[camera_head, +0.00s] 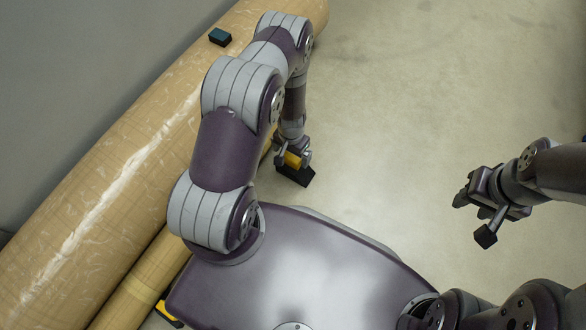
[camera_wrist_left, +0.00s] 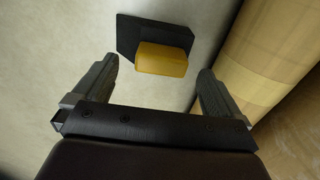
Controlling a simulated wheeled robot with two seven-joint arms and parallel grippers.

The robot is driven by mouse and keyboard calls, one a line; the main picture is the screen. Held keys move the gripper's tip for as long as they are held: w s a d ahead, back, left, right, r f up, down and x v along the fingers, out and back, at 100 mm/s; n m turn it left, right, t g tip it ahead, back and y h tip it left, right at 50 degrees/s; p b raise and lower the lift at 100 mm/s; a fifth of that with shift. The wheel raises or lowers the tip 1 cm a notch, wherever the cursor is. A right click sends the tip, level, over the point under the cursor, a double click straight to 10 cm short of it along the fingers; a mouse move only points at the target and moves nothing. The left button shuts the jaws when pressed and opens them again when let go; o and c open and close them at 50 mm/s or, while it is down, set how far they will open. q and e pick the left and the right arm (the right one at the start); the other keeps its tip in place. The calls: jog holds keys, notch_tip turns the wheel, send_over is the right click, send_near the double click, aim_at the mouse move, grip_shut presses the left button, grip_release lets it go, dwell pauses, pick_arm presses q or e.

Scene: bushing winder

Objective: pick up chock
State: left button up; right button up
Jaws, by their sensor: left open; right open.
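The chock (camera_head: 300,176) is a black wedge with a yellow block on it. It lies on the floor beside the rolls, close under my left gripper (camera_head: 294,155). In the left wrist view the chock (camera_wrist_left: 160,58) sits ahead of and between the two spread fingers of my left gripper (camera_wrist_left: 158,72). The left gripper is open with nothing held, and a gap shows on both sides of the yellow block. My right gripper (camera_head: 474,216) is open and empty above the floor at the right, well away from the chock.
A large tan wrapped roll (camera_head: 110,190) runs diagonally along the wall at left. A thinner roll (camera_head: 140,285) lies beside it. Another yellow and black piece (camera_head: 168,312) shows at the lower left. A small dark block (camera_head: 220,37) rests on the large roll. Floor (camera_head: 420,90) at right is clear.

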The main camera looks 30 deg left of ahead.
aim_at(291, 157)
pick_arm(q)
notch_tip(291, 157, down, 5)
jog(key=b, duration=0.3)
jog(key=shift+a+b, duration=0.1)
jog(key=shift+b, duration=0.2)
jog(key=shift+r, duration=0.25)
grip_shut()
